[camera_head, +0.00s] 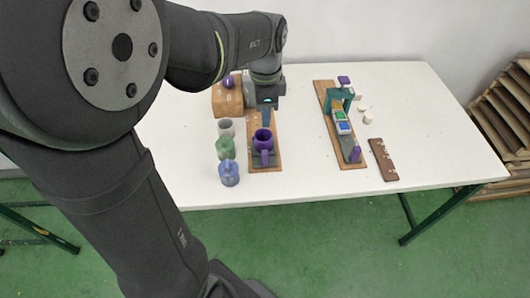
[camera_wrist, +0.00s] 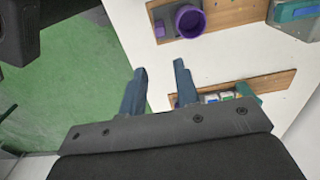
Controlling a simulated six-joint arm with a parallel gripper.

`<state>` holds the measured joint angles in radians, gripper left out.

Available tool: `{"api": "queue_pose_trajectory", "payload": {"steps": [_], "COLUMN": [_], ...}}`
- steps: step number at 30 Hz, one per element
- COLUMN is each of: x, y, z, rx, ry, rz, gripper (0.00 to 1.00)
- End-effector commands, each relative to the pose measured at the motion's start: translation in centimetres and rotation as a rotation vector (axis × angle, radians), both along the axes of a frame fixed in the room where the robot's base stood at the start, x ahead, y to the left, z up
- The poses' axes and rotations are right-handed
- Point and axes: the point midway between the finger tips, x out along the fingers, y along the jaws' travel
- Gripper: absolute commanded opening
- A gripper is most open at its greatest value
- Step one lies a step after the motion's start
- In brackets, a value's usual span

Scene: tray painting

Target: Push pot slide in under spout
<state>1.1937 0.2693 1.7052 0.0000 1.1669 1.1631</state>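The purple pot (camera_head: 263,138) stands on a grey slide on a narrow wooden board (camera_head: 277,160) near the table's front edge. A purple upright handle (camera_head: 265,157) is at the slide's front end. In the wrist view the pot (camera_wrist: 188,21) shows its round open top, with the grey slide (camera_wrist: 170,16) beside it. A teal part (camera_wrist: 292,9), possibly the spout stand, is at the same board's other end, apart from the pot. My gripper (camera_wrist: 160,67) is open and empty, not touching the pot. In the head view my gripper (camera_head: 266,117) hides the board's back end.
Grey (camera_head: 226,128), green (camera_head: 226,148) and blue (camera_head: 229,173) mugs stand left of the board. A wooden box (camera_head: 227,98) is behind them. A second board with a green frame (camera_head: 328,100) and a dark brown strip (camera_head: 383,160) are to the right. Table between the boards is clear.

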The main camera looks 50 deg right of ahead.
Motion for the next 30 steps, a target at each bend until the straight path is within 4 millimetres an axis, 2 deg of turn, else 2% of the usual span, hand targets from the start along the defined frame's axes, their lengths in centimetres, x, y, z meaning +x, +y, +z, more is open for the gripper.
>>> {"api": "queue_pose_trajectory", "payload": {"steps": [5,21,24,30], "x": [0.0,0.0,0.0,0.0], "y": [0.1,0.1,0.1,0.0], "z": [-2.3,-13.8,-15.3,-16.9], "rx": [0.003,0.006,0.004,0.001], "ry": [0.001,0.003,0.001,0.001], "rz": [0.0,0.0,0.0,0.001], "gripper": [0.29,0.29,0.29,0.29]}}
